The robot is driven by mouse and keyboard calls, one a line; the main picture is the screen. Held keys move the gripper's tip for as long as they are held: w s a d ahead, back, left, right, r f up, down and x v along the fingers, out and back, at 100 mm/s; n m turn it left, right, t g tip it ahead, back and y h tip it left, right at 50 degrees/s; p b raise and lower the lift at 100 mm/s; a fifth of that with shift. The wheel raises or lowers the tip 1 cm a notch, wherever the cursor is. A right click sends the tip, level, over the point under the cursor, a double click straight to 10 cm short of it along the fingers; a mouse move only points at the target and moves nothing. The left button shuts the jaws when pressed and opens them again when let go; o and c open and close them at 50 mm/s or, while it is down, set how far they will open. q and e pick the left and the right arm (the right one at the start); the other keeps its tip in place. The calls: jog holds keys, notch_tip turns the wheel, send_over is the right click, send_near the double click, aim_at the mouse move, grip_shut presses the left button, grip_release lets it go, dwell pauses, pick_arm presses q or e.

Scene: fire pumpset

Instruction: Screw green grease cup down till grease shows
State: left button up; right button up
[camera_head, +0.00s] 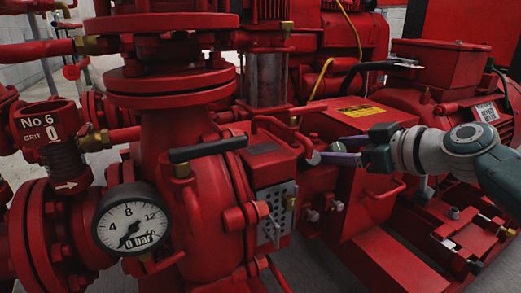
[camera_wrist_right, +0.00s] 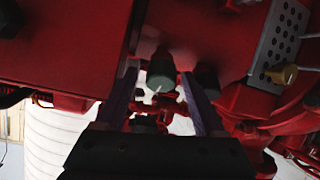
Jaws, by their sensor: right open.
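A dark grey-green round cup (camera_wrist_right: 161,72) with a small pale mark hangs under the red pump housing in the right wrist view. My right gripper (camera_head: 331,148) comes in from the right beside the pump's bearing housing. Its two purple fingers stand open, one each side of the cup in the wrist view, with a gap at both sides. A second dark cup-like part (camera_wrist_right: 207,80) is partly hidden behind the right-hand finger there. In the head view a grey round end (camera_head: 313,157) shows by the lower fingertip; which cup it is, I cannot tell. No grease is visible. My left gripper is out of view.
A perforated metal guard (camera_head: 275,207) with a brass fitting stands left of the gripper. A black-handled valve lever (camera_head: 208,149) and a pressure gauge (camera_head: 131,220) reading near 0 are further left. The red motor (camera_head: 440,90) is behind my right arm.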

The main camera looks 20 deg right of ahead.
jog(key=shift+w+a+f, duration=0.1)
jog(key=shift+f, duration=0.05)
jog(key=shift+c, duration=0.8)
grip_shut()
